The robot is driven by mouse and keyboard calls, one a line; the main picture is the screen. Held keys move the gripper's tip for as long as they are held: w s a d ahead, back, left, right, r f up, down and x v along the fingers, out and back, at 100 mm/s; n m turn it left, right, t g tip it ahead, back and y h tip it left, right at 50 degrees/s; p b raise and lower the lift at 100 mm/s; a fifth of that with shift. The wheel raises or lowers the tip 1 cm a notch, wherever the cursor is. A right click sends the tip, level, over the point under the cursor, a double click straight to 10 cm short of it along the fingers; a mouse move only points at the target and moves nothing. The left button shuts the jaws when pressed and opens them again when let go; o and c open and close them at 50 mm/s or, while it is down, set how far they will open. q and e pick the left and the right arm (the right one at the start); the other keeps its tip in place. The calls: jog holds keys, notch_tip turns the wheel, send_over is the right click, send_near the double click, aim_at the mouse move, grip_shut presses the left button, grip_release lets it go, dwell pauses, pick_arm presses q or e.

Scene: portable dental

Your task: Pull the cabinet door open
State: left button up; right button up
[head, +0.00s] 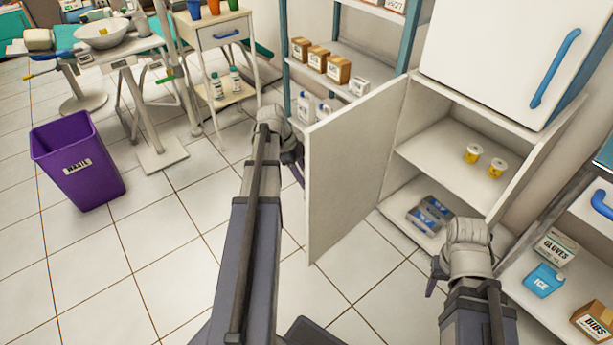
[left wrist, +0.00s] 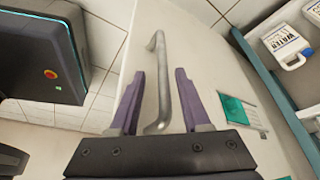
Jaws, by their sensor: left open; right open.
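The white cabinet door (head: 350,170) stands swung well open in the head view, its flat inner face toward me. The lower cabinet compartment (head: 440,150) behind it is exposed. My left gripper (head: 297,165) is at the door's outer side near its free edge, partly hidden by the door. In the left wrist view the left gripper (left wrist: 159,74) is open, with the grey bar handle (left wrist: 156,70) of the door between its two purple fingers; I cannot tell whether they touch. My right gripper (head: 434,277) is open and apart from the door, in front of the compartment.
Yellow-labelled jars (head: 472,153) and blue packs (head: 430,214) sit on the cabinet shelves. An upper door (head: 490,50) is closed. A purple bin (head: 78,160) and small cart (head: 215,32) stand left. Tiled floor is free between.

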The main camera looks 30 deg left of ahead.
pick_arm(q)
jog(key=p+v, duration=0.2)
jog(key=v, duration=0.2)
jog(key=shift+s+a+r+p, duration=0.1)
jog(key=shift+p, duration=0.3)
